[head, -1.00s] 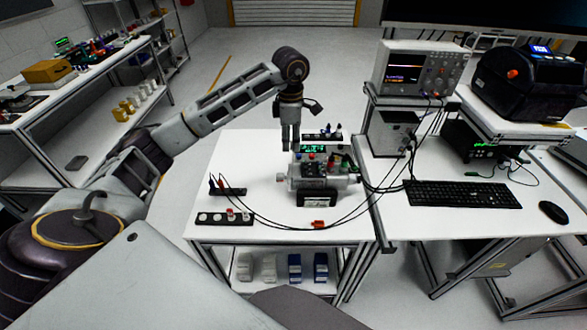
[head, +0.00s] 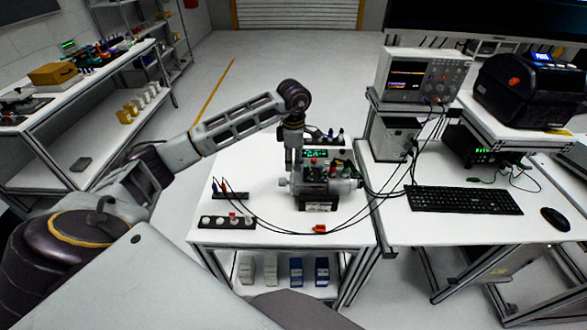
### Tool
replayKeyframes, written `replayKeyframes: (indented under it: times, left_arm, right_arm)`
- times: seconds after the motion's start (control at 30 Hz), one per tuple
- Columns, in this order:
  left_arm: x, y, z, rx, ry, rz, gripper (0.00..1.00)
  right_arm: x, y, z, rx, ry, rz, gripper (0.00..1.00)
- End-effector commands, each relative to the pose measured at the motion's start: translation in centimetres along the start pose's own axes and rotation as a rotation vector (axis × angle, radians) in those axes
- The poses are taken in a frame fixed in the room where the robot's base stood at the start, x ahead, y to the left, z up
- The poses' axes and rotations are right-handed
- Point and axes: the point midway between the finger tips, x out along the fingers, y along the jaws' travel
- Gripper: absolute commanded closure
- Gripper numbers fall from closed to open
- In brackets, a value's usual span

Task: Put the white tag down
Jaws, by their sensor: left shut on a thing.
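My left gripper (head: 290,160) points down at the left side of the grey servo unit (head: 325,183) on the white table (head: 262,160). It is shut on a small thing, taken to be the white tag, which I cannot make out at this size. I cannot tell whether the fingertips or the held thing touch the unit or the table. A dark tray (head: 227,223) at the table's front left holds several small round white pieces and small red and white pieces. My right gripper is out of view.
A small dark rack (head: 231,195) with thin red and blue pieces stands left of the unit. Black cables loop across the table front past an orange piece (head: 319,229). A device with a green display (head: 316,153) stands behind the unit.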

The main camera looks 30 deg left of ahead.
Motion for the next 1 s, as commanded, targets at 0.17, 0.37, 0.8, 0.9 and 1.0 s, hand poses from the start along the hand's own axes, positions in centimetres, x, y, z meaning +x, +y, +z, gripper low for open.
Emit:
replayKeyframes:
  times: [0.17, 0.37, 0.8, 0.9, 1.0]
  left_arm:
    - [0.9, -0.1, -0.1, 0.000, 0.002, -0.002, 0.82]
    - [2.9, -0.1, -0.1, 0.000, 0.002, -0.002, 0.82]
    - [3.8, 0.0, 0.0, 0.000, 0.000, 0.000, 0.82]
    - [4.0, 0.0, 0.0, 0.000, 0.001, 0.000, 0.82]
    - [4.0, 0.0, 0.0, 0.000, 0.001, 0.000, 0.67]
  right_arm:
    - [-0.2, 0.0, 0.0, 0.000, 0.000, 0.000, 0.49]
    - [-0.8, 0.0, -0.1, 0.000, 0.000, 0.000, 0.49]
    - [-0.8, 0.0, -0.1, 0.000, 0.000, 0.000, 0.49]
    - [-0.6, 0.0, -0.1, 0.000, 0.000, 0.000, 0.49]
    - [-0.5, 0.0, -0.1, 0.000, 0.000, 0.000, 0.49]
